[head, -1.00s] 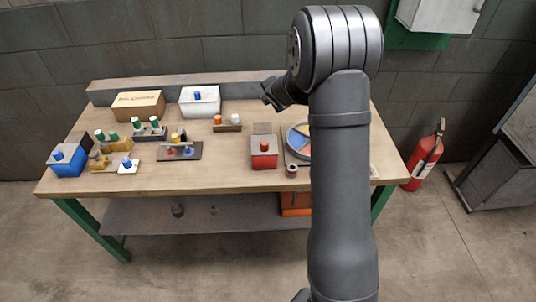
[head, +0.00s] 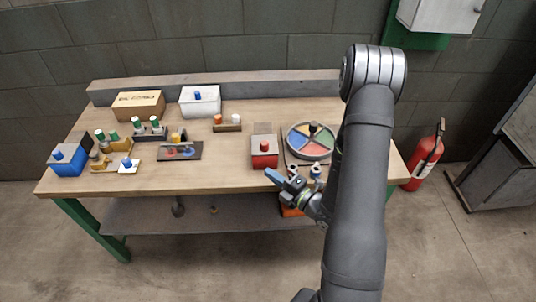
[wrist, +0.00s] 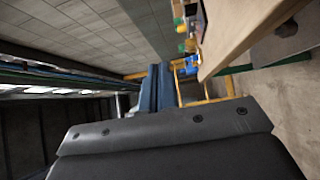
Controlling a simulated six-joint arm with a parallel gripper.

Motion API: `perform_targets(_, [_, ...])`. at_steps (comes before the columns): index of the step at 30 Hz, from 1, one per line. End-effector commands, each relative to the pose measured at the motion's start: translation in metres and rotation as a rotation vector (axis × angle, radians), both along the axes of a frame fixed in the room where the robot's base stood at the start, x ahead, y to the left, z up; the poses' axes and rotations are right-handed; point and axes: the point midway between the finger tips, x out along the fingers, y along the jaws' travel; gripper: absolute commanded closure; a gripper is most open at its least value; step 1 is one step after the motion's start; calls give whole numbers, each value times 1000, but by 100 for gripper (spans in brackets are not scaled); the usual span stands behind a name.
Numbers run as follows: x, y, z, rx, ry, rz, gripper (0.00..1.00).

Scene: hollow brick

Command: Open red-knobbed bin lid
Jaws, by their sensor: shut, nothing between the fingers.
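The red bin (head: 264,159) stands near the table's front edge, right of the middle, with a red knob (head: 265,146) on it. A flat brownish-grey panel (head: 263,128) shows just behind the knob; I cannot tell from this how the lid sits. My gripper (head: 274,178) is at the front edge of the table, just below and in front of the red bin in the head view, apart from the knob. Its blue-tipped fingers are shut and empty. In the wrist view the shut fingers (wrist: 157,88) point away from the camera, and the red bin is not seen there.
A round tray with coloured sectors (head: 311,141) is right of the bin, with small pieces in front, partly behind my arm. A blue bin (head: 67,163), white bin (head: 200,104), cardboard box (head: 138,105) and peg racks fill the left and back. Bare tabletop (head: 226,170) lies left of the bin.

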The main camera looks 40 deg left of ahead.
Motion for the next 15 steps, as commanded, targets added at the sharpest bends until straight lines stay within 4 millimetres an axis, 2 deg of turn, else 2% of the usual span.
perform_targets(1, [4, -16, -7, -12, 12, -74, 100])
perform_targets(3, [9, -31, -13, -25, 7, -148, 100])
perform_targets(6, [12, -41, -16, -37, 2, -202, 100])
perform_targets(10, [14, -36, -17, -39, -3, -209, 100])
perform_targets(15, [16, -16, -16, -36, -4, -204, 100])
